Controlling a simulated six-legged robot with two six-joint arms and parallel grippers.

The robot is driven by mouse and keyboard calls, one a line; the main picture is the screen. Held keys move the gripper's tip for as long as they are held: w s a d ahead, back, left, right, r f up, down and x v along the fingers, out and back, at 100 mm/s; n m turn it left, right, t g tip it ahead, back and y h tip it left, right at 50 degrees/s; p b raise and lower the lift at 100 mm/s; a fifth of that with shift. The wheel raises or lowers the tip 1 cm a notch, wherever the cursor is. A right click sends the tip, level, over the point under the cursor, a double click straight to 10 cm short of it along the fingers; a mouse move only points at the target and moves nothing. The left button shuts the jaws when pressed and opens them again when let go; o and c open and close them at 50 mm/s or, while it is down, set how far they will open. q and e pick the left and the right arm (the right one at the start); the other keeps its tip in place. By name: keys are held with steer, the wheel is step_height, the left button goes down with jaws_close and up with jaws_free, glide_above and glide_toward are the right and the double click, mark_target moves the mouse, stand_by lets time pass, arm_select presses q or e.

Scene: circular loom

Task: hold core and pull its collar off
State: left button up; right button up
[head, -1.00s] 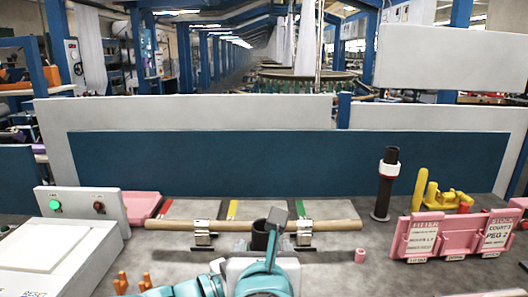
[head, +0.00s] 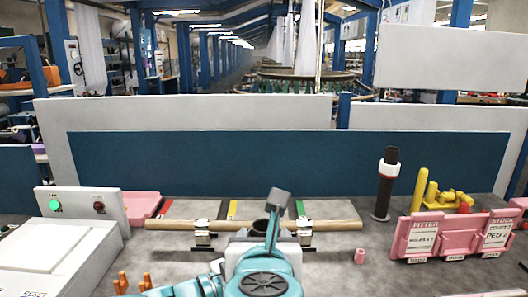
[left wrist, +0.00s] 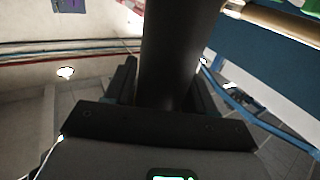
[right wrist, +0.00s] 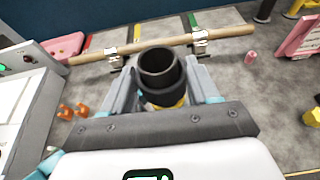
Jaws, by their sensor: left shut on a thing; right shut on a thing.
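A dark core tube (left wrist: 168,60) rises between the fingers of my left gripper (left wrist: 165,90) in the left wrist view; the gripper is shut on it. In the right wrist view a hollow dark tube end (right wrist: 160,66) stands between the fingers of my right gripper (right wrist: 163,82), which is shut on it. A darker, slightly wider band (right wrist: 167,97) shows just below the rim; I cannot tell whether it is the collar. The tube end (head: 262,230) also shows in the head view, partly behind my right arm. My left gripper is hidden there.
A wooden bar (head: 335,226) on metal clamps lies behind the tube. A dark tube with a white ring (head: 388,168) stands upright at right, by yellow parts (head: 447,197) and a pink rack (head: 445,240). A control box (head: 82,208) stands at left. A small pink cylinder (head: 360,256) sits on the bench.

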steer(key=shift+r, duration=3.7)
step_height(320, 180, up, 8)
steer(key=shift+f, duration=0.25)
steer(key=shift+r, duration=0.1)
